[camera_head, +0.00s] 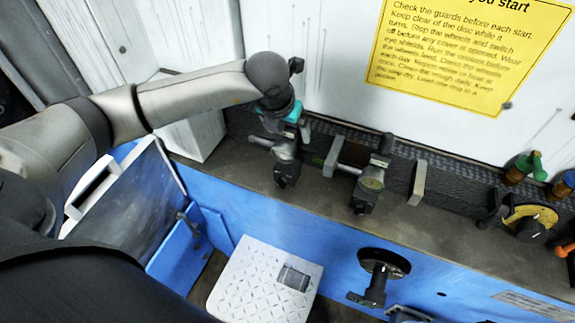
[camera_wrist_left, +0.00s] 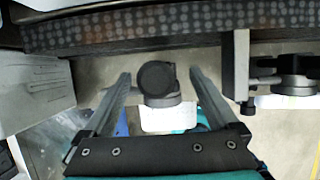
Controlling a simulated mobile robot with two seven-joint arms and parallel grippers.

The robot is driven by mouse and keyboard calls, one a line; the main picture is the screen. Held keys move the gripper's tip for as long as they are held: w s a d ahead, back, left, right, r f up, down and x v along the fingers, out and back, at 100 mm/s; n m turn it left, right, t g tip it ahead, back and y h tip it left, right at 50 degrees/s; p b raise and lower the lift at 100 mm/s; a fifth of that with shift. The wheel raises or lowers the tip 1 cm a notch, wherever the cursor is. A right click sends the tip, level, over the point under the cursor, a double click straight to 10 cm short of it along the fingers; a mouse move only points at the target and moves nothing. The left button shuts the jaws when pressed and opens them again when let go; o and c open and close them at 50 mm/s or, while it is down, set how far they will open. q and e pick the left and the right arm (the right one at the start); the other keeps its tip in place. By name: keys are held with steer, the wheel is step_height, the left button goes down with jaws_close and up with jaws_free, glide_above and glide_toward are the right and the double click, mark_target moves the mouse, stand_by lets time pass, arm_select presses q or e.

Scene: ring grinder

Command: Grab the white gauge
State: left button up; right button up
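In the left wrist view, a gauge with a white body (camera_wrist_left: 168,119) and a round black end stands between the two fingers of my left gripper (camera_wrist_left: 160,85). A gap shows on both sides, so the gripper is open around it and not closed on it. In the head view, my left gripper (camera_head: 282,142) reaches down over the grey ledge at the back wall. The gauge (camera_head: 286,172) shows there below it, its upper part largely hidden by the gripper. My right gripper is not in view.
A black round fixture (camera_head: 383,262) sits on the blue front.

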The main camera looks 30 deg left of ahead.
arm_select(q)
jaws_close()
stand_by(0.6)
steer(key=shift+w+r, duration=0.2)
steer(key=shift+r, duration=0.05)
